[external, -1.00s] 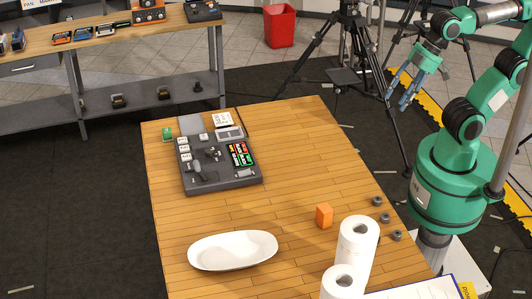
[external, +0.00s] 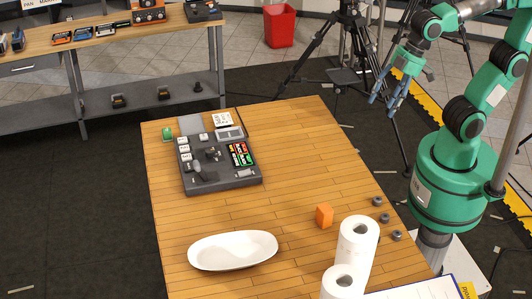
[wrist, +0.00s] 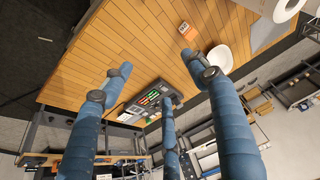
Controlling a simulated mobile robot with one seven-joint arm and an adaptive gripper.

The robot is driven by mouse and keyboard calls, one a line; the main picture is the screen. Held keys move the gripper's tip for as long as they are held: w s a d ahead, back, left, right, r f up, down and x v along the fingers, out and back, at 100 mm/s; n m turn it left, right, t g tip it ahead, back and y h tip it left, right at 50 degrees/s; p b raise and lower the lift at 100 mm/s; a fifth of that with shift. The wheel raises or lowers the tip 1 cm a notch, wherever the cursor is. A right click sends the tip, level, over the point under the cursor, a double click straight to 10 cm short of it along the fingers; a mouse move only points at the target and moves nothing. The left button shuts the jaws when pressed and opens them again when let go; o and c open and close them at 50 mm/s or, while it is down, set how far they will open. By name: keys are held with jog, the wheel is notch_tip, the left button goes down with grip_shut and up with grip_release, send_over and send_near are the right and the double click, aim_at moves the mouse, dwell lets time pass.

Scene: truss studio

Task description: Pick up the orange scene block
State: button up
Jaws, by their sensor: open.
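The orange scene block (external: 324,215) stands on the wooden table (external: 290,140), left of the paper rolls in the external view. In the wrist view the orange block (wrist: 184,28) lies near the top, beyond my fingers. My gripper (external: 387,93) is up in the air off the table's right side, well apart from the block. In the wrist view its blue fingers (wrist: 158,85) are spread, with nothing between them.
A white oval dish (external: 232,251) lies left of the block. Two white paper rolls (external: 357,250) stand close to its right, and several small grey knobs (external: 385,218) lie near the right edge. A grey control panel (external: 222,180) sits at the far left. The table's middle is clear.

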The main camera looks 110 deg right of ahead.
jog(key=w+a+f+g+p, duration=0.1)
jog(key=w+a+f, duration=0.15)
jog(key=w, duration=0.55)
jog(key=n+g+p, duration=0.2)
jog(key=g+p, duration=0.1)
jog(key=g, duration=0.1)
send_near(325, 208)
jog(key=shift+s+f, duration=0.1)
jog(key=shift+s, duration=0.15)
jog(key=shift+f, duration=0.1)
jog(key=shift+f+b, duration=0.7)
jog(key=shift+f, duration=3.5)
jog(key=shift+s+f+b, duration=0.15)
jog(key=shift+f+b, duration=0.15)
jog(key=shift+f, duration=2.3)
